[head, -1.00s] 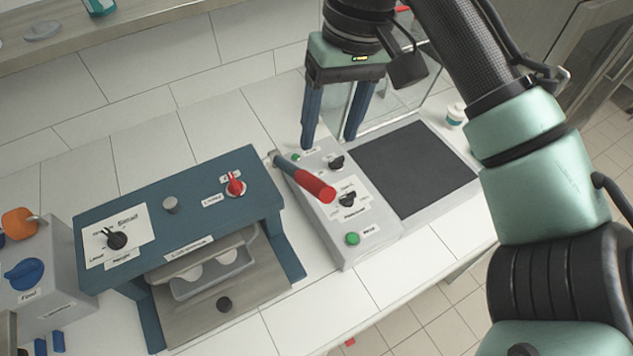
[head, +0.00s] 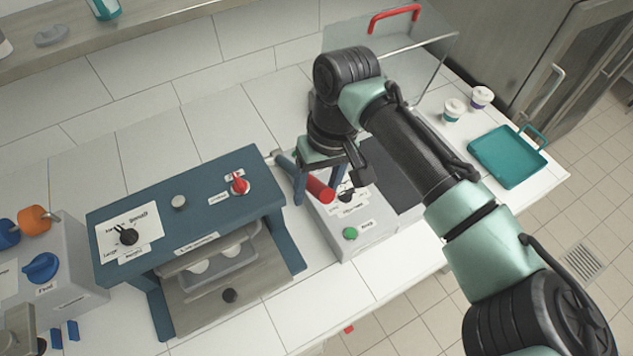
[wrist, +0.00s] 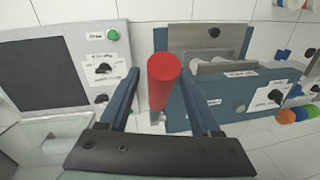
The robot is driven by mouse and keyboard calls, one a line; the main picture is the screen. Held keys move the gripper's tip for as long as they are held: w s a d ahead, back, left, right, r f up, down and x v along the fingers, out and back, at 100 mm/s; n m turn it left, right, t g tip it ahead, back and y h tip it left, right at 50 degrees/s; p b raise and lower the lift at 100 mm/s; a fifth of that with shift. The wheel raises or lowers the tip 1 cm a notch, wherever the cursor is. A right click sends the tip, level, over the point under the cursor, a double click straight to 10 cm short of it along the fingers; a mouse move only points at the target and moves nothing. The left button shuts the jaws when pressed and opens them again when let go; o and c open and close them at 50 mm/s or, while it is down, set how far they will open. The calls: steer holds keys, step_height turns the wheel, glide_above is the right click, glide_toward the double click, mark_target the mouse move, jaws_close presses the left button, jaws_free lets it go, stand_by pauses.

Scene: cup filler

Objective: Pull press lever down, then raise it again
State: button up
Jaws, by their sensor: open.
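The press lever is a dark bar with a red cylindrical grip (head: 319,189) on the right side of the blue press (head: 185,217). It points toward the front of the bench. In the wrist view the red grip (wrist: 164,82) lies between the two blue fingers. My gripper (wrist: 157,95) is open, with a finger on each side of the grip and a visible gap at least on the right. In the head view my gripper (head: 315,185) is over the lever, and its fingers are partly hidden by the grip and wrist.
A grey control box (head: 350,235) with a green button (head: 350,233) and knobs stands right of the lever. A clear case with a red handle (head: 394,16) is behind my arm. A teal tray (head: 507,157) and small cups (head: 453,109) are at the right.

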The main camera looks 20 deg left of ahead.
jaws_close()
stand_by(1.4)
